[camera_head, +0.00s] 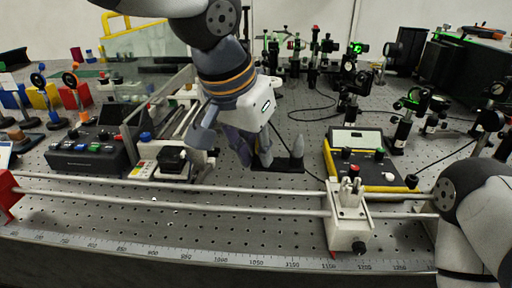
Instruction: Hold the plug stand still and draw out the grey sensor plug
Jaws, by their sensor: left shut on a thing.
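The plug stand (284,168) is a low black plate on the perforated bench, with a grey, pointed upright piece (297,147) near its right end. I cannot tell whether that piece is the grey sensor plug. My left gripper (253,156) reaches down from the top with its white body tilted. Its grey-blue fingers are shut at the left part of the plug stand and hide what they grip there. My right arm shows at the lower right edge, but its gripper is out of view.
A yellow-edged box with knobs (360,152) stands right of the plug stand. In front, a white carriage (347,212) sits on two long rails (240,203). A black button box (88,152) and a white instrument stand at left. Optics posts fill the back right.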

